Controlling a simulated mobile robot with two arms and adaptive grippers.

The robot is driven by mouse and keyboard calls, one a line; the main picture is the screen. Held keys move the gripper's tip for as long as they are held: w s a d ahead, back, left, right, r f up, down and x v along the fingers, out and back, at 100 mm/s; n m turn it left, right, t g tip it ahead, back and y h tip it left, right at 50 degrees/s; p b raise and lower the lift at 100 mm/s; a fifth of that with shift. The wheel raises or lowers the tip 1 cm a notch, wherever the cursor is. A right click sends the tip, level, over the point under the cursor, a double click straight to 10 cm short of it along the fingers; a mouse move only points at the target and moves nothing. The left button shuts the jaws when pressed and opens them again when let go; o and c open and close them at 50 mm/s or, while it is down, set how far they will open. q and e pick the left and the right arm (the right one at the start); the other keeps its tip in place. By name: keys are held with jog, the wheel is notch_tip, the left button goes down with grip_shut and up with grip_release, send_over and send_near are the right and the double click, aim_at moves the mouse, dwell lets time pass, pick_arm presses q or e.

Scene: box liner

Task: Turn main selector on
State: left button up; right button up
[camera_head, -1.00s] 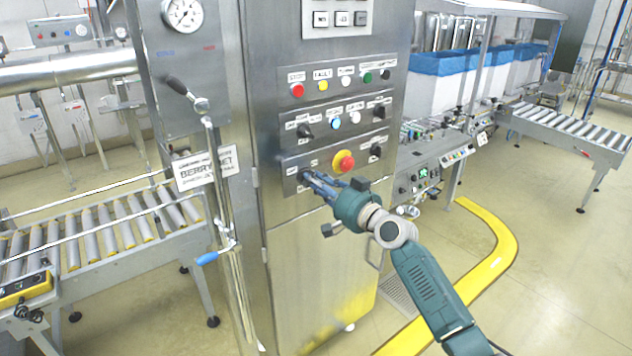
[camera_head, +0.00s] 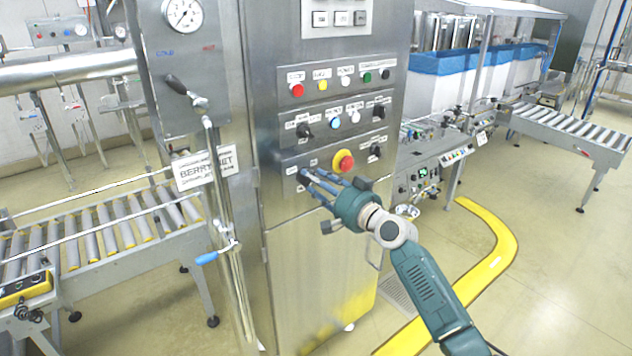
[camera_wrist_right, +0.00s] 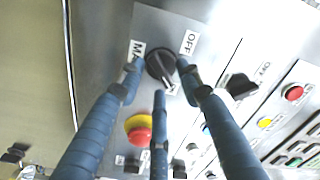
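The main selector is a black rotary knob (camera_wrist_right: 160,64) on the lower panel of the steel cabinet. In the wrist view a "MA…" label (camera_wrist_right: 137,50) is at its left and an "OFF" label (camera_wrist_right: 189,42) at its upper right. A partly covered white label shows below it. The knob's grip seems to slant down to the right, but its setting is hard to read. My right gripper (camera_head: 308,179) has its fingers spread around the knob, with small gaps seeming to show at the sides. My left gripper is not in view.
A red emergency button on a yellow ring (camera_head: 345,161) sits close to the right of my fingers. More selectors (camera_head: 305,130) and coloured buttons (camera_head: 297,90) are above. A pipe with a blue-handled lever (camera_head: 207,258) stands left of the cabinet.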

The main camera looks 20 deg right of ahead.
jog(key=shift+s, duration=0.1)
jog(key=v, duration=1.1)
jog(key=shift+s+d, duration=0.15)
jog(key=shift+s, duration=0.25)
